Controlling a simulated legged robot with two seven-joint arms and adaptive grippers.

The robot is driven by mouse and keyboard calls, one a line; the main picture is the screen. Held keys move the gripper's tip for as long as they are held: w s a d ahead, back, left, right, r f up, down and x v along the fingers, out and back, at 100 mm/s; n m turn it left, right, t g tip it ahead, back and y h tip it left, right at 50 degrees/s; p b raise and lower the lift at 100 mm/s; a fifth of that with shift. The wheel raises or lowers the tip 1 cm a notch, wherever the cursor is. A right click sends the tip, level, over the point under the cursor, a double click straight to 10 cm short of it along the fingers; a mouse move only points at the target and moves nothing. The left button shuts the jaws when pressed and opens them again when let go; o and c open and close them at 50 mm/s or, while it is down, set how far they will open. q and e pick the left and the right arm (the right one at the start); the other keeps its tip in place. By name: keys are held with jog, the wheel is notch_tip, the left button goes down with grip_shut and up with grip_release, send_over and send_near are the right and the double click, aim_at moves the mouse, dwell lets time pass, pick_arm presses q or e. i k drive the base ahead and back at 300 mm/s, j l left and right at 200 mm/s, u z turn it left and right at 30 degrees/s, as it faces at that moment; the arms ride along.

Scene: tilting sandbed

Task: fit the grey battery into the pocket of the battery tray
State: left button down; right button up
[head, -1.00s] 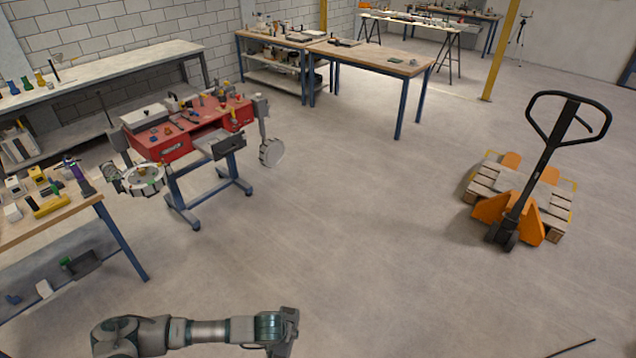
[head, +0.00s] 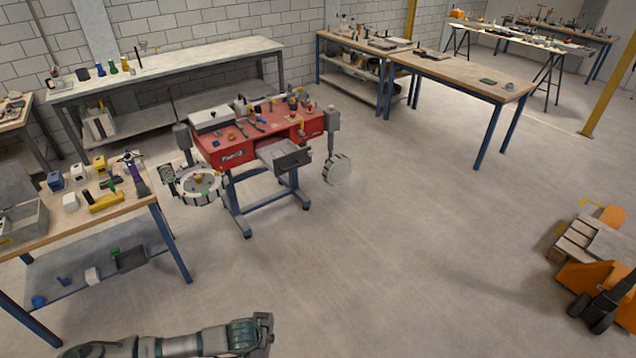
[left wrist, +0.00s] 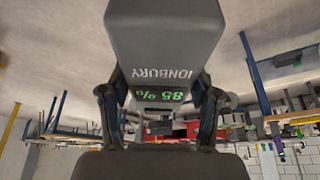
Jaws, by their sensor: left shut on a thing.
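The grey battery (left wrist: 165,40) fills the upper middle of the left wrist view, with the text "IONBURY" and a green "85 %" display upside down. My left gripper (left wrist: 160,98) is shut on it, one finger at each side. In the head view my left gripper (head: 264,332) is at the bottom edge, above bare floor and well apart from the benches. My right gripper is not in view.
A red workstation (head: 230,157) with a grey drawer (head: 284,156) and round side parts stands at centre left. A wooden table (head: 130,205) with tools and a grey box (head: 25,220) is at left. An orange pallet truck (head: 590,285) is at right. The middle floor is clear.

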aim_at(284, 153)
jog(key=i, duration=1.7)
jog(key=i+l+u, duration=0.1)
jog(key=i, duration=1.6)
